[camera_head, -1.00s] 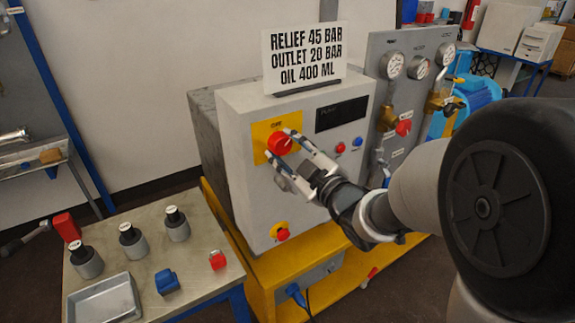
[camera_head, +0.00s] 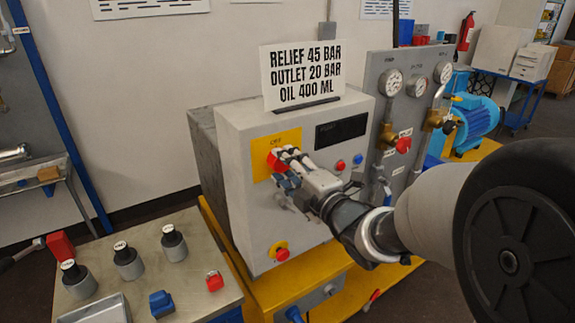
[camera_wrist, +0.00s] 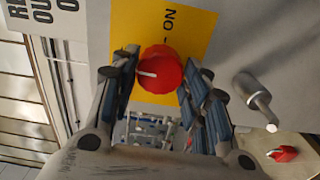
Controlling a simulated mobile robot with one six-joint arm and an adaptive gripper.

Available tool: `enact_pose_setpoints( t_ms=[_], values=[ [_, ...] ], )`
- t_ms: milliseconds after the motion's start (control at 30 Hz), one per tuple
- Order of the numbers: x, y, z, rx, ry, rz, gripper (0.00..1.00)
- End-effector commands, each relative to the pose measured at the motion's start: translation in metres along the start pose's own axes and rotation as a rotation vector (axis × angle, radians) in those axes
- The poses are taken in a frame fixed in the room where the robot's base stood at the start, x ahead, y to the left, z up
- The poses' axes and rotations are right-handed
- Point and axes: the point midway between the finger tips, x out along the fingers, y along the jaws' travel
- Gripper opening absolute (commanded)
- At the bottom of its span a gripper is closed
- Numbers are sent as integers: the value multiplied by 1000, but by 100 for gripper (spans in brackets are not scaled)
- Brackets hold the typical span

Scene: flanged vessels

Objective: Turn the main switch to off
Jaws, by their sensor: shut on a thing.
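The main switch is a red knob (camera_head: 275,161) on a yellow plate (camera_head: 262,146) on the grey cabinet front. "OFF" is printed above the knob in the head view. My gripper (camera_head: 283,163) is at the knob, with its fingers partly covering it. In the wrist view the knob (camera_wrist: 166,66) sits between the two fingers of my gripper (camera_wrist: 158,76), which are shut on it. The knob's white line points left in that view, toward the sign side of the cabinet, not toward the "ON" label on the plate (camera_wrist: 195,30).
A sign (camera_head: 303,73) stands on top. A gauge panel (camera_head: 400,120) is at right. A low table (camera_head: 215,265) with several containers is at left.

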Motion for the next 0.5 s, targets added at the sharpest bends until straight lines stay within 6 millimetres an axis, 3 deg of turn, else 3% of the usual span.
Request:
enact_pose_setpoints(
  t_ms=[500],
  values=[
    [0,0,0,-61,1,1,19]
  ],
)
